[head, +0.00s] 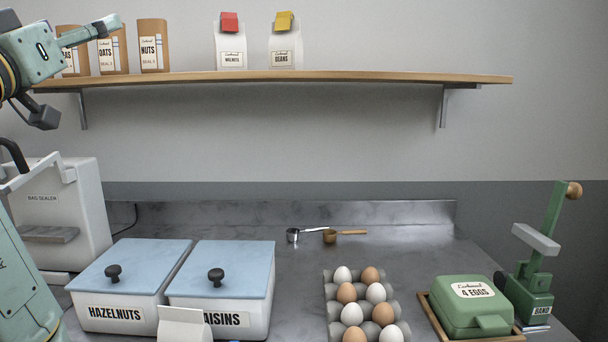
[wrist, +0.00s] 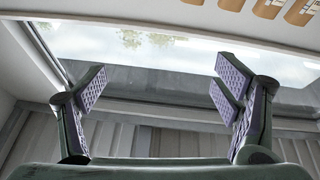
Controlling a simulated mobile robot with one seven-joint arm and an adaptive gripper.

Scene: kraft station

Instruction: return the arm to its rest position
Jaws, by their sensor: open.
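My gripper (wrist: 158,88) shows in the wrist view with its two purple ribbed finger pads wide apart. Nothing is between them. Beyond the fingers are a bright window pane and grey panelling, with no object touching the pads. In the head view, my arm (head: 32,50) is raised at the upper left, in front of the left end of the shelf. It partly hides the brown bags there.
A wooden shelf (head: 290,76) holds brown bags and two white bags. Below are a bag sealer (head: 75,205), hazelnut (head: 115,318) and raisin bins, an egg tray (head: 343,322), a green egg carton (head: 472,306) and a green press (head: 545,262). The counter's middle back is mostly clear.

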